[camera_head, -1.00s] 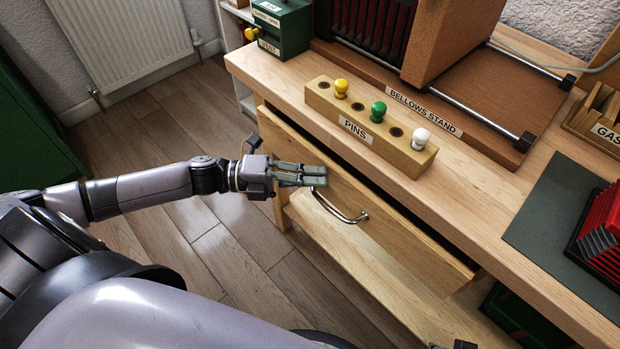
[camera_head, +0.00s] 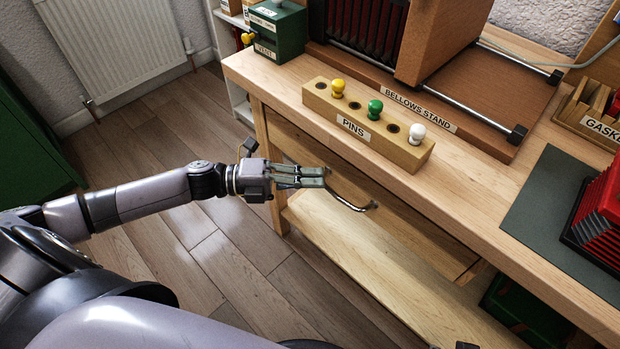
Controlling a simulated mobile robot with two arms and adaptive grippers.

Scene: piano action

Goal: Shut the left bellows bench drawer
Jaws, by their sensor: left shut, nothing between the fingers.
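The left bellows bench drawer (camera_head: 405,222) has a light wood front with a curved metal handle (camera_head: 345,203). It sits under the bench top, with no open interior visible; its right end seems to stand slightly proud. My left gripper (camera_head: 328,175) is shut and empty, its fingertips at the drawer front by the handle's left end. The fingers hide that end, and I cannot tell whether they touch the front.
The wooden bench top (camera_head: 470,205) overhangs the drawer. On it are the pins block (camera_head: 365,125), the bellows stand (camera_head: 440,105), a green box (camera_head: 277,30) and a dark mat (camera_head: 545,210). A lower shelf (camera_head: 400,285) lies below. The floor at left is clear.

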